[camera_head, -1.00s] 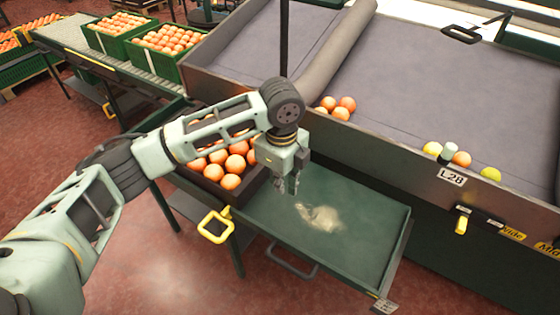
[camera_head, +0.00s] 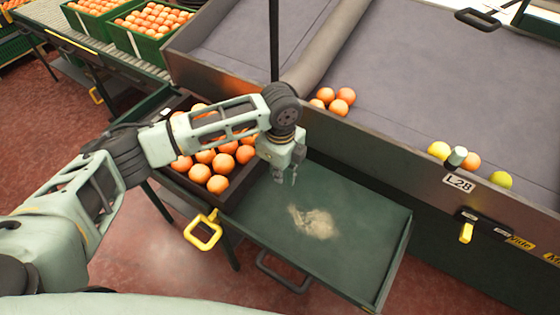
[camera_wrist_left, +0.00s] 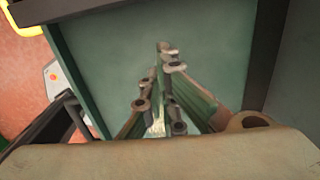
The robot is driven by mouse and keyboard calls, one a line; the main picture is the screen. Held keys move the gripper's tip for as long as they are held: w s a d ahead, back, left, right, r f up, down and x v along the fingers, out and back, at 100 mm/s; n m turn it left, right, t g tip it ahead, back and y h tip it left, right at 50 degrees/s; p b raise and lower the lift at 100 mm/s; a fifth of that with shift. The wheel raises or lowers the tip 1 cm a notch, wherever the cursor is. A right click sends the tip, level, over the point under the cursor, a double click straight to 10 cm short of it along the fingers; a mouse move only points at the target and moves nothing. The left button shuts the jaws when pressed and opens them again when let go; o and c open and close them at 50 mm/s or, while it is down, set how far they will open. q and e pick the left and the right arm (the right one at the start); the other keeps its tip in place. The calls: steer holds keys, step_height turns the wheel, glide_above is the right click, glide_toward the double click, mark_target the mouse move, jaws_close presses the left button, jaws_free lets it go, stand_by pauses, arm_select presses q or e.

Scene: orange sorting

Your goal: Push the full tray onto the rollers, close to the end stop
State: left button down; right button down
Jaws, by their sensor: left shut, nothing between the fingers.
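The dark tray (camera_head: 247,178) full of oranges (camera_head: 206,156) sits at the left part of a green table (camera_head: 345,200), partly hidden by my left arm. My left gripper (camera_head: 293,182) points down just right of the tray's right wall, over the bare green surface. It is shut and empty; the left wrist view (camera_wrist_left: 165,50) also shows its fingers together above green, with a dark wall at the right edge. I cannot tell whether it touches the tray. The rollers (camera_head: 150,62) at the upper left carry green crates; the end stop is not clearly seen. My right gripper is not in view.
A large grey sorting bed (camera_head: 430,95) with a metal side wall stands behind, holding a few oranges (camera_head: 335,100) and yellow fruit (camera_head: 439,150). A yellow handle (camera_head: 203,231) juts from the table's front left. A pale stain (camera_head: 312,222) marks the green surface.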

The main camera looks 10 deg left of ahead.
mark_target(234, 153)
arm_select(q)
step_height(234, 153, down, 2)
steer(key=shift+f, duration=0.1)
steer(key=shift+w+a, duration=0.25)
steer(key=shift+a, duration=0.35)
steer(key=shift+w+a, duration=0.25)
steer(key=shift+a, duration=0.35)
steer(key=shift+w+a, duration=0.25)
steer(key=shift+a, duration=0.45)
steer(key=shift+p, duration=0.3)
steer(key=a, duration=0.1)
steer(key=w+a+p, duration=0.1)
steer(key=a, duration=0.1)
steer(key=w+a+p, duration=0.1)
steer(key=shift+a+r, duration=0.3)
steer(key=shift+a, duration=0.1)
steer(key=w+a, duration=0.1)
steer(key=a, duration=0.3)
steer(key=w+a, duration=0.1)
steer(key=a, duration=0.1)
steer(key=shift+w+a+f, duration=0.25)
steer(key=shift+w+a, duration=0.05)
steer(key=shift+w, duration=0.05)
